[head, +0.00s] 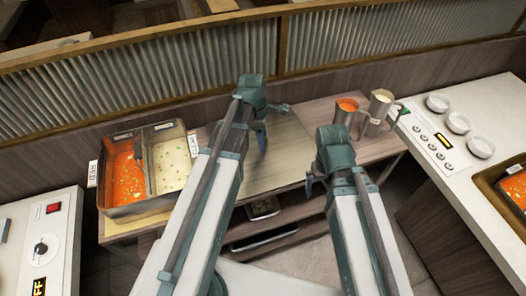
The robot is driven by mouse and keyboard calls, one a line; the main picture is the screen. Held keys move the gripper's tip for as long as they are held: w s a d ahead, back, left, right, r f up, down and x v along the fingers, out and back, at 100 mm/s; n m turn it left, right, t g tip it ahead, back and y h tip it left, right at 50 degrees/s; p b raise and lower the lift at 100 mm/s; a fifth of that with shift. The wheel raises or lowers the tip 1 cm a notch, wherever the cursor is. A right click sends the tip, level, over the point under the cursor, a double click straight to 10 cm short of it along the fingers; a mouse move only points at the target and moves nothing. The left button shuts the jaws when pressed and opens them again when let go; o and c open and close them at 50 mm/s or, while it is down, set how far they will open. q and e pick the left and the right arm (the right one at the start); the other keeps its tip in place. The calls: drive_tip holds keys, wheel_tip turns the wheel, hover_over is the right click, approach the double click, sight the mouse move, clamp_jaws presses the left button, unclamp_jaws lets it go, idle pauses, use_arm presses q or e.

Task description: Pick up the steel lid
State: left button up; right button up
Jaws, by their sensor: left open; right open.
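I cannot make out a steel lid for certain in the head view; my arms cover part of the table. A flat, dull grey-brown panel (284,150) lies on the wooden table between my grippers, and I cannot tell what it is. My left gripper (268,124) is open above the back middle of the table, with nothing seen in it. My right gripper (312,184) is open near the table's front edge, right of the left one, its fingers partly hidden by its own arm. A steel pan (140,209) at the left has two wells, one with red sauce (127,178) and one with pale sauce (171,163).
Two steel jugs, one with orange contents (345,117) and one with pale contents (377,112), stand at the table's right. A counter with white bowls (459,123) is further right. A control unit (40,245) is at left. A corrugated partition (180,70) stands behind.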

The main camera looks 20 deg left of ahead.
use_arm(q)
drive_tip(key=shift+f, duration=0.6)
drive_tip(key=shift+d+r, duration=0.1)
use_arm(e)
drive_tip(key=shift+f, duration=0.55)
use_arm(q)
clamp_jaws()
drive_tip(key=shift+r, duration=0.15)
use_arm(e)
drive_tip(key=shift+d+r, duration=0.1)
drive_tip(key=shift+r, duration=0.1)
